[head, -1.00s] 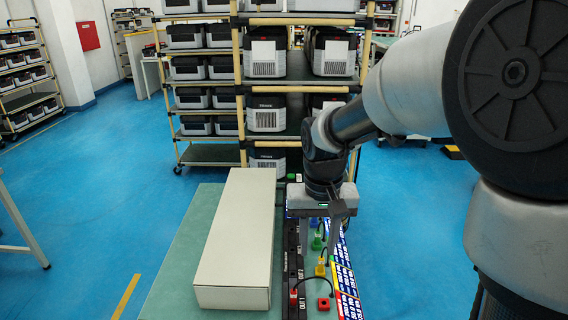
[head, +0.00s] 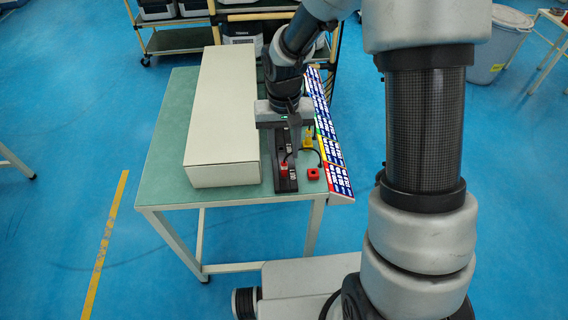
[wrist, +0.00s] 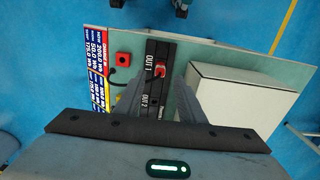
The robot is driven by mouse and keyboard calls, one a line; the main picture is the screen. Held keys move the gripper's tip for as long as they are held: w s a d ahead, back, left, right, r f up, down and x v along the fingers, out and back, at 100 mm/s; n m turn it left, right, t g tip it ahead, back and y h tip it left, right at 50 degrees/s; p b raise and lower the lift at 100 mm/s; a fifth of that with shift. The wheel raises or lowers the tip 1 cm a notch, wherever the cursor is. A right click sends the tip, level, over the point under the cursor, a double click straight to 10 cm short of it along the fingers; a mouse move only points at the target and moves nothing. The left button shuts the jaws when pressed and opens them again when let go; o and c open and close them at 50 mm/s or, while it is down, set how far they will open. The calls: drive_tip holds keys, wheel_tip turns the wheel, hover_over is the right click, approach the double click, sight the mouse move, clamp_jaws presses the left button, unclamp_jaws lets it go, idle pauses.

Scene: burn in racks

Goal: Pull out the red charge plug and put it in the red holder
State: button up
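The red charge plug (head: 284,168) sits in the near end of the black outlet strip (head: 286,184), with a black cable running from it. The red holder (head: 313,174) is a small red block with a dark hole, right of the strip on the table. In the wrist view the red plug (wrist: 160,69) is at the OUT 1 label and the red holder (wrist: 123,59) is to its left. My gripper (wrist: 158,88) is open and empty. Its fingers point down over the strip, apart from the red plug, which shows between and beyond the fingertips.
A long white box (head: 222,120) stands left of the strip, close to it. A yellow plug or holder (head: 308,142) is behind the red holder. A blue label board (head: 338,178) lines the table's right edge. The table's near edge (head: 235,201) is close to the red parts.

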sight(284, 162)
wheel_tip(284, 162, down, 7)
drive_tip(key=shift+r, duration=0.2)
clamp_jaws()
idle(0.4)
